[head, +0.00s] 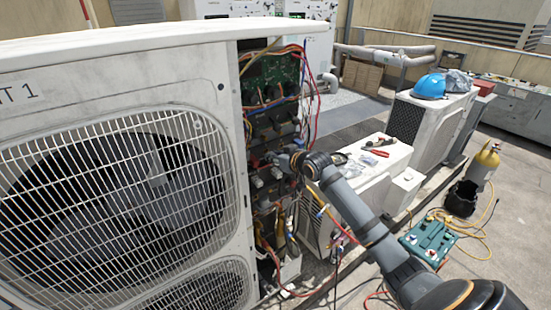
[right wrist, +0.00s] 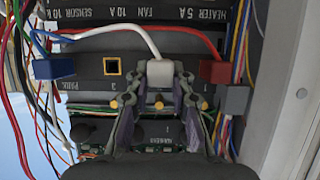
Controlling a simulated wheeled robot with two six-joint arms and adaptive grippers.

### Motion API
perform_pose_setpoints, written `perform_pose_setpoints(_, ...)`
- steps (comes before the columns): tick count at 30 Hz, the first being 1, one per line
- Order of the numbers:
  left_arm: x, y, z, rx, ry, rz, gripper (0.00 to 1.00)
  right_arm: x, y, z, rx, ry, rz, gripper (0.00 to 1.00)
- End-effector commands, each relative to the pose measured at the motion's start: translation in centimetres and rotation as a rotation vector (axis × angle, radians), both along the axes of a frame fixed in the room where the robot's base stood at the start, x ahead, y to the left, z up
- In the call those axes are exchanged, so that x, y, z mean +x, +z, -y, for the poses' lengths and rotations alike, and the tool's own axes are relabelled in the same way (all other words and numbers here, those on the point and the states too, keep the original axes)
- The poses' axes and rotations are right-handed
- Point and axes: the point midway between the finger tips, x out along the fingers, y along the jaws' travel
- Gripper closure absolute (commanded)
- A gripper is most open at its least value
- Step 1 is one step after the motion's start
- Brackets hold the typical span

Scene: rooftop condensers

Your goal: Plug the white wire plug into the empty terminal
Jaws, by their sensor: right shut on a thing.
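The white wire plug (right wrist: 160,72) is between the fingers of my right gripper (right wrist: 161,84), which is shut on it. Its white wire curves up and left. The plug is in front of a dark terminal block (right wrist: 84,66); I cannot tell whether it touches the block. The empty terminal (right wrist: 112,65), a gold-rimmed square hole, is left of the plug and uncovered. A blue plug (right wrist: 54,68) sits further left and a red plug (right wrist: 215,71) right. In the head view my right gripper (head: 277,160) reaches into the condenser's open side. My left gripper is not in view.
A grey plug (right wrist: 235,99) hangs at the right among coloured wires. Loose wires also crowd the left of the wrist view. The condenser's fan grille (head: 110,205) fills the left of the head view. A low white unit with tools (head: 375,153) stands behind my right arm.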

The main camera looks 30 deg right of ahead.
Motion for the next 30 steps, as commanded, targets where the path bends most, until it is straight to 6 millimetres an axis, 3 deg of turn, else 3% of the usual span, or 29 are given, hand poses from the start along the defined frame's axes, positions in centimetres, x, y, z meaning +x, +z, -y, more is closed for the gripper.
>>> perform_pose_setpoints(30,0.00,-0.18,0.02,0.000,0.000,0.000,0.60,0.88,-0.01,-0.07,0.001,0.000,0.001,1.00)
